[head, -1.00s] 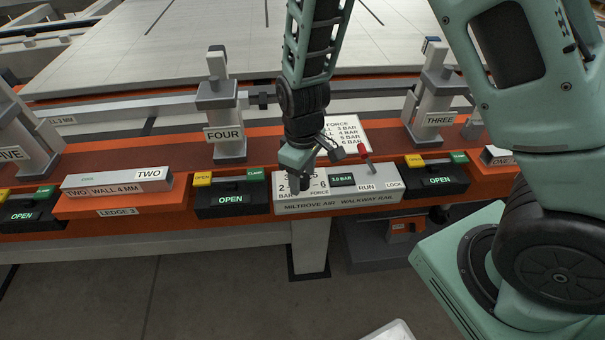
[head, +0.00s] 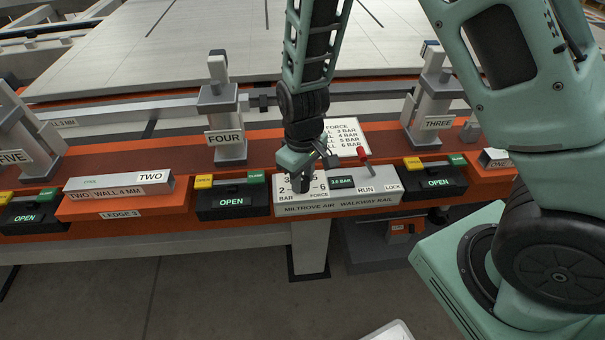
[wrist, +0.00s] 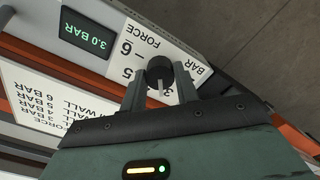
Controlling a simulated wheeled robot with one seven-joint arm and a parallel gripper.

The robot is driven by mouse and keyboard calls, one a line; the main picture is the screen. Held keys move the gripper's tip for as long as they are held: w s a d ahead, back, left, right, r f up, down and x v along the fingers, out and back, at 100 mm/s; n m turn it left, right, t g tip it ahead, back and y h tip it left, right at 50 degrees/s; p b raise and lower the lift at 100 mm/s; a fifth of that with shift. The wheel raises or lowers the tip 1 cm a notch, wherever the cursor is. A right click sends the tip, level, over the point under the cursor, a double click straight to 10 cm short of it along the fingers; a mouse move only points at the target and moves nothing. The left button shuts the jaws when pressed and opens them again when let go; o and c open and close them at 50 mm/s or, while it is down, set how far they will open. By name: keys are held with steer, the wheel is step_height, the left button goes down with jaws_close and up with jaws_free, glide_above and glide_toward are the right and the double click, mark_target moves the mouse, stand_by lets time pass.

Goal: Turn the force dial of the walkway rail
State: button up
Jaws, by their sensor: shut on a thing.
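The force dial (wrist: 160,68) is a dark round knob on the white scale plate of the grey console (head: 340,201) labelled MILTROVE AIR WALKWAY RAIL. My gripper (wrist: 160,88) is shut on the dial, with one finger on each side of it in the wrist view. In the head view my gripper (head: 302,182) points down at the console's left part, and its fingers largely hide the dial. The scale numbers are partly covered. The small display (head: 342,182) shows 3.0 BAR in green, also in the wrist view (wrist: 86,37).
A red-tipped lever (head: 364,158) stands right of the display, near RUN and LOCK. A white force chart (head: 346,135) lies behind. Black OPEN boxes (head: 232,201) (head: 437,182) flank the console. Clamp posts FOUR (head: 224,105) and THREE (head: 434,100) stand behind.

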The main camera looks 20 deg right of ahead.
steer(key=m+p, duration=0.2)
steer(key=m, duration=0.2)
steer(key=shift+r, duration=0.15)
steer(key=m+p, duration=0.2)
steer(key=m, duration=0.2)
steer(key=m+p, duration=0.2)
steer(key=m, duration=0.2)
steer(key=shift+m, duration=0.3)
steer(key=shift+m+p, duration=0.65)
steer(key=shift+m, duration=0.85)
steer(key=o, duration=1)
steer(key=shift+c, duration=0.2)
